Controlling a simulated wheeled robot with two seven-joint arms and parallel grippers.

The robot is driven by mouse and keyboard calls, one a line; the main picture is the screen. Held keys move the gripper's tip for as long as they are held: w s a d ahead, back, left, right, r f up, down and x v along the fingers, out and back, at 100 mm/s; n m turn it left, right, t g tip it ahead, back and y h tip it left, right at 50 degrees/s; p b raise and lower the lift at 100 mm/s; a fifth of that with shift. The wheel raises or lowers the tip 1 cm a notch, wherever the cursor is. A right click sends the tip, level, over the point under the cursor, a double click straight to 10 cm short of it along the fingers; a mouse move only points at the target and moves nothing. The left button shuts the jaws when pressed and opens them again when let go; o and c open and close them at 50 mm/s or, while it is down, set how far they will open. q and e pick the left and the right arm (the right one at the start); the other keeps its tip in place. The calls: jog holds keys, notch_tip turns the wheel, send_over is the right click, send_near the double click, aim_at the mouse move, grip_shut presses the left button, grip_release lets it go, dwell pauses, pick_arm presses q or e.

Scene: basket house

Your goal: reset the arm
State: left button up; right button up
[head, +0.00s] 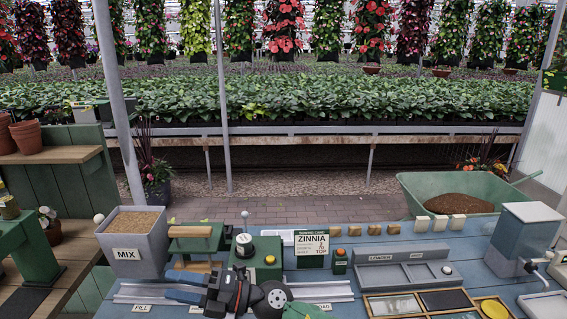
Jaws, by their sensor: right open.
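My right gripper (172,285) is low over the front of the blue work table (400,243), left of the picture's middle. Its two blue fingers point left and stand apart, with nothing visible between them. My dark wrist and arm run from it to the right and down to the bottom edge, hiding part of a pale rail with FILL at its left. The left gripper is not in view.
The grey MIX bin (126,254) stands left of my gripper. A green device with a dark knob (243,245) stands close behind. The ZINNIA card (311,245), LOADER tray (402,270) and a grey dispenser (522,240) are to the right. A green wheelbarrow (411,184) stands behind.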

jog(key=w+d+f+m+t+h, duration=0.1)
jog(key=w+d+m+t+h, duration=0.35)
jog(key=d+m+t, duration=0.5)
jog(key=w+d+m+t+h, duration=0.4)
jog(key=d+m+t+h, duration=0.15)
jog(key=m+t, duration=0.7)
jog(key=s+d+f+m+g+h, duration=0.25)
jog(key=d+f+m+h, duration=0.3)
jog(key=d+f, duration=0.3)
jog(key=s+d+f+m+g+h, duration=0.2)
jog(key=d+f+m+g+h, duration=0.3)
jog(key=d+f, duration=0.35)
jog(key=s+d+f+m+g, duration=0.2)
jog(key=s+d+f+g, duration=0.3)
jog(key=s+f, duration=0.5)
jog(key=s+d+f+m+g, duration=0.2)
jog(key=s+d+f+g, duration=0.35)
jog(key=s, duration=0.75)
jog(key=s+a+f+x, duration=0.1)
jog(key=s+x, duration=0.1)
jog(key=x, duration=1)
jog(key=s+x, duration=0.3)
jog(key=x, duration=0.9)
jog(key=s+f, duration=0.3)
jog(key=f, duration=0.7)
jog(key=s+a+f+g, duration=0.1)
jog(key=s+f, duration=0.2)
jog(key=f, duration=0.7)
jog(key=shift+s+f, duration=0.2)
jog(key=shift+s, duration=0.1)
